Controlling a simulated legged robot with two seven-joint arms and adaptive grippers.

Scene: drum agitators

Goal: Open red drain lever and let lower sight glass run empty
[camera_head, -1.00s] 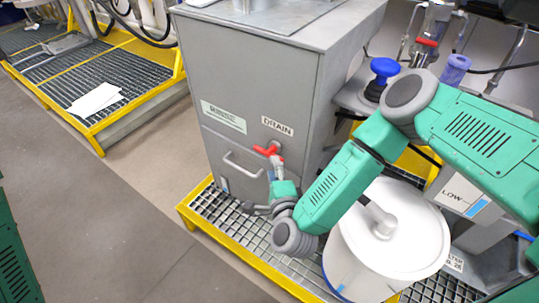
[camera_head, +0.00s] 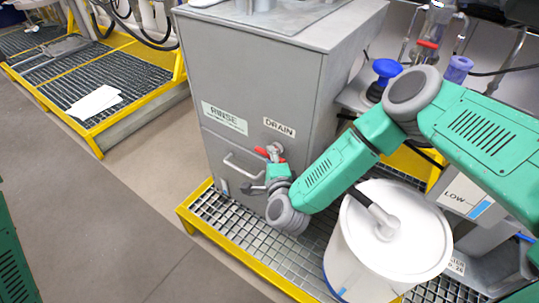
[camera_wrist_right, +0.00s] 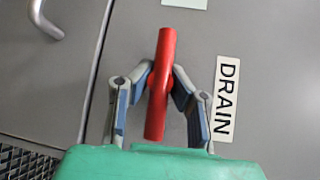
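The red drain lever (camera_head: 269,154) is on the front of the grey rinse tank (camera_head: 255,85), just below the DRAIN label (camera_head: 279,127). In the right wrist view the lever (camera_wrist_right: 158,85) runs almost upright in the picture. My right gripper (camera_wrist_right: 161,82) has one finger on each side of it, close in against the lever near its hub. In the head view the fingers of my right gripper are mostly hidden behind the wrist. My left gripper is out of view. I cannot make out a lower sight glass or its level.
A grey handle (camera_head: 243,165) is on the tank front, left of the lever. A white lidded drum (camera_head: 385,245) stands on the yellow-edged grating (camera_head: 240,220), below my right arm. A blue knob (camera_head: 387,68) is behind.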

